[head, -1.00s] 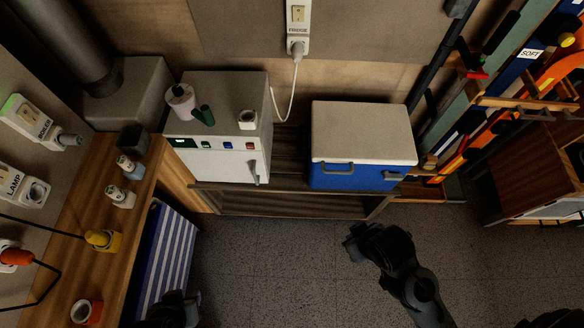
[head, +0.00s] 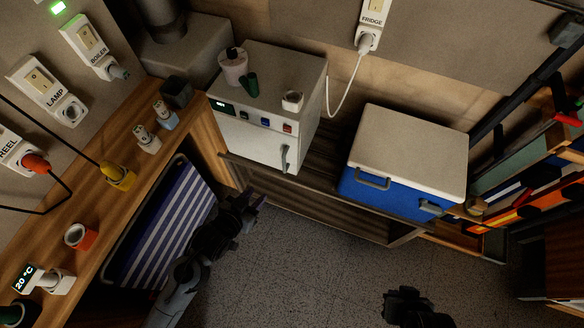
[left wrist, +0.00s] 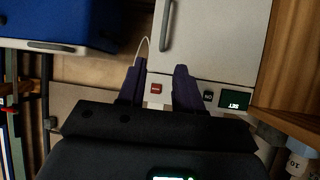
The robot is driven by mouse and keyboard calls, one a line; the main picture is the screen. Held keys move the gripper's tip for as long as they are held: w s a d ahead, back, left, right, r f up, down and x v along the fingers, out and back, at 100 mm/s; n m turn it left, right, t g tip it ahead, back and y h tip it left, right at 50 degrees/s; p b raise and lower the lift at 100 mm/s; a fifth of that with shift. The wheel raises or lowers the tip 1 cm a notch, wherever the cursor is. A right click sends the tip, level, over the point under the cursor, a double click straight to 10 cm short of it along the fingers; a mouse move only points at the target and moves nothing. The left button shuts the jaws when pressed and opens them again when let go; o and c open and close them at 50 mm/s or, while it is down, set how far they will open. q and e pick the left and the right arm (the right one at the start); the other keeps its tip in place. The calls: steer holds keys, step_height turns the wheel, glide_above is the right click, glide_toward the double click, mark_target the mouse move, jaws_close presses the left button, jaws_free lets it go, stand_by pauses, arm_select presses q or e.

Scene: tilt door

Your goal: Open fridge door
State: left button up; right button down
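The fridge (head: 262,140) is a small white-fronted box on a wooden shelf, with a row of small buttons above its door. Its door looks shut. A grey upright handle (head: 285,158) is on the door's right side. My left gripper (head: 248,203) is in front of and below the fridge door, apart from the handle. The left wrist view shows its two dark fingers (left wrist: 158,85) spread and empty, with the fridge door (left wrist: 215,45) and handle (left wrist: 166,25) beyond them. My right gripper (head: 405,295) is low at the bottom right, its fingers unclear.
A blue cooler (head: 385,195) with a white lid stands right of the fridge. A wooden counter (head: 130,185) with small bottles and a yellow plug is on the left, above a striped blue-white panel (head: 180,235). The floor (head: 310,270) in front is clear.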

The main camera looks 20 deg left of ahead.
mark_target(284, 164)
arm_select(q)
steer(key=w+f+t+h+b, duration=0.3)
steer(key=w+f+t+b, duration=0.2)
steer(key=w+f+b, duration=0.55)
steer(key=shift+m+t, duration=0.3)
steer(key=shift+m, duration=0.1)
steer(key=shift+f+b+x, duration=0.3)
steer(key=shift+b+x, duration=0.65)
steer(key=shift+x, duration=0.55)
steer(key=shift+f+b+x, duration=0.3)
steer(key=shift+b+x, duration=0.7)
steer(key=shift+x, duration=0.5)
steer(key=shift+f+b+x, duration=0.3)
steer(key=shift+b+x, duration=0.65)
steer(key=shift+x, duration=0.55)
jaws_close()
